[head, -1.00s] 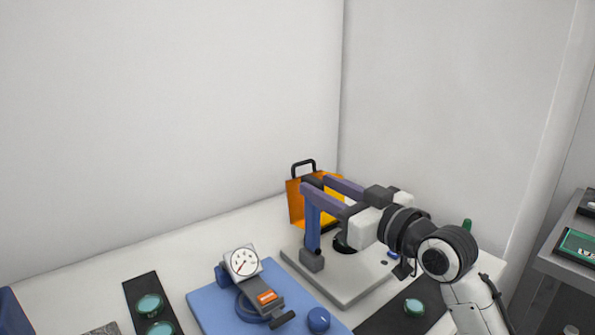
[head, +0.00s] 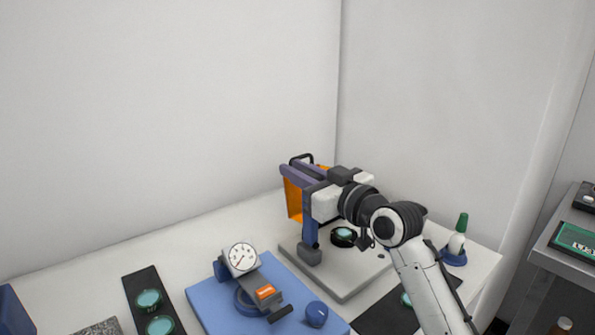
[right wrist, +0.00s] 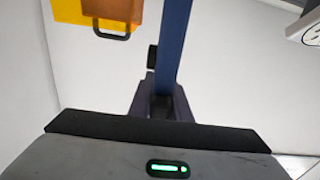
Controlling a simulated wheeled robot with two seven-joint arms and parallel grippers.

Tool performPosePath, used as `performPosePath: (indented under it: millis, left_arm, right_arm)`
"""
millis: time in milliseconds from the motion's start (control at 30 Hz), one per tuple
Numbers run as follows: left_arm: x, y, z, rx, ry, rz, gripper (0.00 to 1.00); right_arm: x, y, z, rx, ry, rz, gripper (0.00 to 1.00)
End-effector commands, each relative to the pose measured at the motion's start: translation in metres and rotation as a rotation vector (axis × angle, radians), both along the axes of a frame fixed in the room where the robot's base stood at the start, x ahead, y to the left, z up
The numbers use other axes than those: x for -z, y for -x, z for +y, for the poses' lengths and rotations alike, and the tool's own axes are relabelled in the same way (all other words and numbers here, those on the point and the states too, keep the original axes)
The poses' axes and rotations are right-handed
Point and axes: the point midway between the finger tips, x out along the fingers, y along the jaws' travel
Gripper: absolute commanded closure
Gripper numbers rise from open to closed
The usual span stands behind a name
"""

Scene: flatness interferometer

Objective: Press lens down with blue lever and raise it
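The lens (head: 343,236) is a pale disc in a black ring, lying flat on the light grey base plate (head: 350,289). A blue upright post (head: 310,225) with a dark foot stands at the plate's left side; I cannot make out a separate blue lever. My right gripper (head: 290,169) reaches left at the post's top, above the lens and clear of it. Its dark purple fingers pass the post's top, which they partly hide. In the right wrist view the blue post (right wrist: 172,50) runs to the fingers. Whether they grip it is unclear. My left gripper is out of view.
An orange holder (head: 292,198) with a black handle stands behind the post. A dial gauge (head: 242,258) sits on a blue plate (head: 212,300) at the front. A green-capped bottle (head: 457,240) stands at the right. A black strip with lenses (head: 139,287) lies front left.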

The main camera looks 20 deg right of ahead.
Motion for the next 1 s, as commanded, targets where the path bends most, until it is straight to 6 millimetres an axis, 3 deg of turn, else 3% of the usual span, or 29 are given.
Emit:
performPosePath:
  millis: [467,767,1000]
  left_arm:
    - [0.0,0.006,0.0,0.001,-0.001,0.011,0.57]
    - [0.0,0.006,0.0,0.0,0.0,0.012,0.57]
    - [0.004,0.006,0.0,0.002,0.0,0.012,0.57]
  right_arm:
    - [0.0,-0.004,-0.009,0.001,-0.049,0.022,1.0]
    - [0.005,-0.016,-0.04,0.005,-0.108,0.047,1.0]
    - [0.014,-0.026,-0.064,0.007,-0.275,0.113,1.0]
